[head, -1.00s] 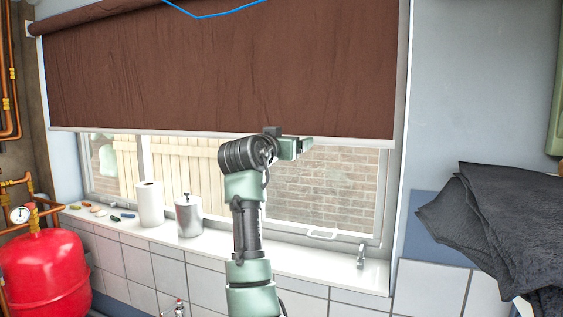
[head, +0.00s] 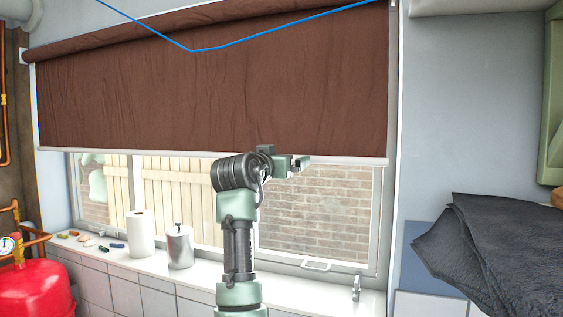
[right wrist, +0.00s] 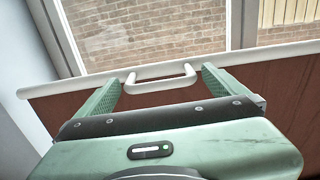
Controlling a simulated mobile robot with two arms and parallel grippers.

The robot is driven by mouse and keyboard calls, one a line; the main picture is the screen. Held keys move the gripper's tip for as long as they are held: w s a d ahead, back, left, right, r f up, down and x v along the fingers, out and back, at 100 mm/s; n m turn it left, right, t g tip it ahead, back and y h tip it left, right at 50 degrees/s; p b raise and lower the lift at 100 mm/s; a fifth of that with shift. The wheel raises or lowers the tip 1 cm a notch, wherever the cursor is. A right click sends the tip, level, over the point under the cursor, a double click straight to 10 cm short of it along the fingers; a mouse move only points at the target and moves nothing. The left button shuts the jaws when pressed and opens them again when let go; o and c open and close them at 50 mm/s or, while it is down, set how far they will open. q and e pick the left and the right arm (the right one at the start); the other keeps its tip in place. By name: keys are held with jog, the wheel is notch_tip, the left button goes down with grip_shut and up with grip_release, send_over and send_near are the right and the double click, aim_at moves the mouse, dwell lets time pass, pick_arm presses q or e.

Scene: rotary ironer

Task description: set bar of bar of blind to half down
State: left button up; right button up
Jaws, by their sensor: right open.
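The brown blind (head: 205,90) covers the upper part of the window. Its pale bar (head: 345,160) runs across the window, with glass showing below it. My right gripper (head: 300,163) is at this bar, right of its middle. In the right wrist view, the bar (right wrist: 60,87) crosses the picture, with brick beyond the glass above it and brown cloth below it. A white loop handle (right wrist: 160,76) on the bar lies between the open, spread fingers of the right gripper (right wrist: 163,90). Whether the fingers touch it cannot be told. My left gripper is not in view.
A paper roll (head: 140,234) and a metal canister (head: 180,247) stand on the white sill (head: 280,285). A tap (head: 356,288) is at its right end. Dark folded cloth (head: 500,255) lies at right, a red tank (head: 35,290) at lower left.

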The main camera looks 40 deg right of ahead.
jog(key=shift+a+f, duration=0.1)
jog(key=shift+a, duration=0.1)
jog(key=b+v, duration=0.4)
jog(key=v, duration=0.3)
jog(key=shift+s+a, duration=0.2)
jog(key=shift+d, duration=0.1)
